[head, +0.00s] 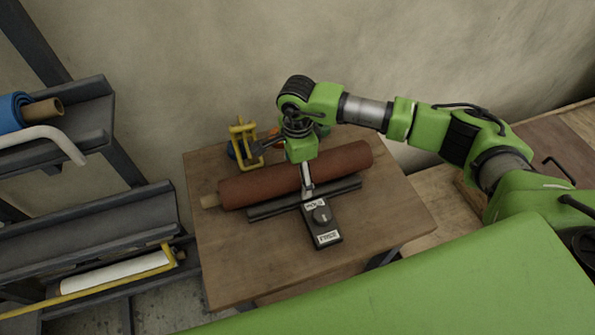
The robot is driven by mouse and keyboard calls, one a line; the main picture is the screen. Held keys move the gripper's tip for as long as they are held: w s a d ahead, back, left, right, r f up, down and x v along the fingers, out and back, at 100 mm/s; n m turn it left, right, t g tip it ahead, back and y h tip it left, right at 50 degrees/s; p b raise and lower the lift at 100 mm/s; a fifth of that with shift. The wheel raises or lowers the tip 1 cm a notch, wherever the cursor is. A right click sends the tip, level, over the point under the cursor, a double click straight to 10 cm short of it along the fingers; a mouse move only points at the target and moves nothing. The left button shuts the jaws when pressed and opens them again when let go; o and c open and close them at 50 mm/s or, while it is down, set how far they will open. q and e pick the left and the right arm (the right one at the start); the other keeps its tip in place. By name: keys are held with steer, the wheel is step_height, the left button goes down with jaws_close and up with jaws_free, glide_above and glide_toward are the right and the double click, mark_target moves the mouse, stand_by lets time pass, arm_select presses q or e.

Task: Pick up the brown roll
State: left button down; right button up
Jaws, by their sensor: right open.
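The brown roll (255,187) lies slantwise across a small wooden table, its bare core end showing at the left. My right gripper (307,188) points down over the middle of the roll. Its fingers show as a light strip in front of the roll, reaching down along its near side. The gripper is open. The picture does not show whether the fingers touch the roll, and the far side of the roll there is hidden by my wrist. My left gripper is out of view.
A dark bar (270,210) and a black control box (321,222) with a dial lie just in front of the roll. A yellow clamp-like object (243,142) stands behind it. A dark rack (95,230) at left holds a blue roll (14,112) and a white roll (115,272). The table front (250,268) is clear.

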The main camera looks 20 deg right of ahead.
steer(key=c, duration=2.2)
steer(key=shift+w+r, duration=0.15)
steer(key=shift+r, duration=0.1)
steer(key=shift+w+r, duration=0.1)
steer(key=shift+r, duration=0.25)
step_height(320, 180, up, 2)
steer(key=shift+r+b, duration=0.1)
steer(key=shift+b, duration=0.3)
steer(key=s+a+r, duration=0.1)
steer(key=s+a+r+b, duration=0.1)
steer(key=r, duration=0.1)
steer(key=s+a+r+b, duration=0.1)
steer(key=s+r, duration=0.1)
steer(key=shift+r, duration=0.2)
steer(key=s+a+r+b, duration=0.3)
steer(key=s+a+r, duration=0.1)
steer(key=s, duration=0.3)
steer(key=shift+s+a+r, duration=0.25)
steer(key=shift+s+a, duration=0.05)
steer(key=shift+a, duration=0.3)
